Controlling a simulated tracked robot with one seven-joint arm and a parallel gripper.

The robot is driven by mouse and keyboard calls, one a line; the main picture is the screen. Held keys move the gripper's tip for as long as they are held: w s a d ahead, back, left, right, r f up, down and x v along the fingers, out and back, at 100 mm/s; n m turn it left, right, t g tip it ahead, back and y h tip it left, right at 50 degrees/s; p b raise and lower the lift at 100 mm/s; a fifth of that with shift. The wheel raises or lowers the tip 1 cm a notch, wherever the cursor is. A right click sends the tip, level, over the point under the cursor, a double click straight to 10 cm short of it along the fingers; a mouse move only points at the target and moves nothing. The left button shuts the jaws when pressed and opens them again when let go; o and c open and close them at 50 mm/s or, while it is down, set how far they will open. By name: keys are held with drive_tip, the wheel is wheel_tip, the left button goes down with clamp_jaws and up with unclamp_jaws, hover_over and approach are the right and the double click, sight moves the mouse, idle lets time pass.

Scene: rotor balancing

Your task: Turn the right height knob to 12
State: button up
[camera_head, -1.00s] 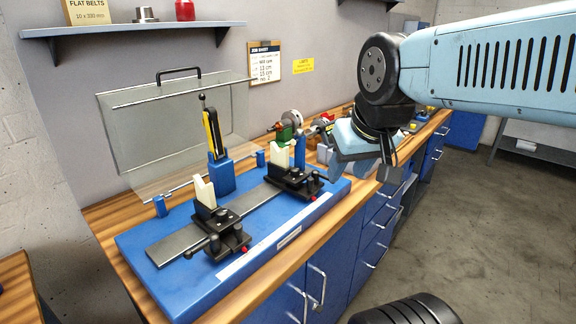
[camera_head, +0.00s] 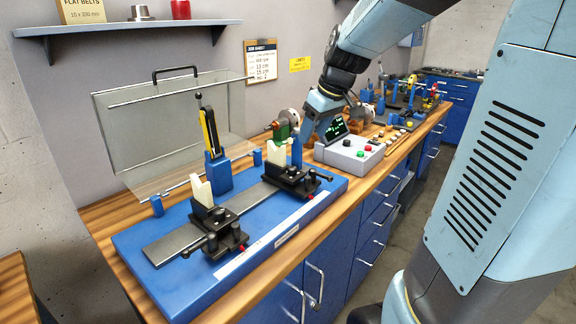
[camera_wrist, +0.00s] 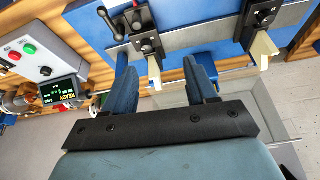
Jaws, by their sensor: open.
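The right support (camera_head: 291,177) is a black clamp block with a cream V-shaped rest on the blue balancing base (camera_head: 160,267). In the wrist view, that black block (camera_wrist: 148,42) carries round black knobs and a ball-ended lever. I cannot tell which is the height knob, and no scale number is readable. The left support (camera_head: 217,230) has the same form. My gripper (camera_wrist: 157,68) is open, its blue fingers spread with nothing held; the right support's cream rest shows between them in the picture. In the head view my wrist is behind the right support, and the fingertips are unclear.
A grey control box (camera_head: 350,153) with a lit screen and buttons stands right of the base. A clear guard (camera_head: 165,125) with a black handle stands open behind it. A yellow-and-black tool (camera_head: 210,132) stands in a blue holder. A job sheet (camera_head: 260,62) hangs on the wall.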

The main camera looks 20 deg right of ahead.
sight(293, 169)
drive_tip(key=w+d+f+n, duration=0.2)
drive_tip(key=w+f, duration=0.2)
drive_tip(key=w, duration=0.3)
drive_tip(key=x, duration=0.8)
drive_tip(key=a+x, duration=0.1)
drive_tip(key=x, duration=0.4)
drive_tip(key=shift+c, duration=0.2)
drive_tip(key=shift+y, duration=0.3)
drive_tip(key=c, duration=1)
drive_tip(key=shift+s+a+m+h, duration=0.1)
drive_tip(key=shift+m+h, duration=0.3)
drive_tip(key=shift+m, duration=0.75)
drive_tip(key=shift+a+m+h, duration=0.15)
drive_tip(key=shift+m+h, duration=0.25)
drive_tip(key=shift+m, duration=0.75)
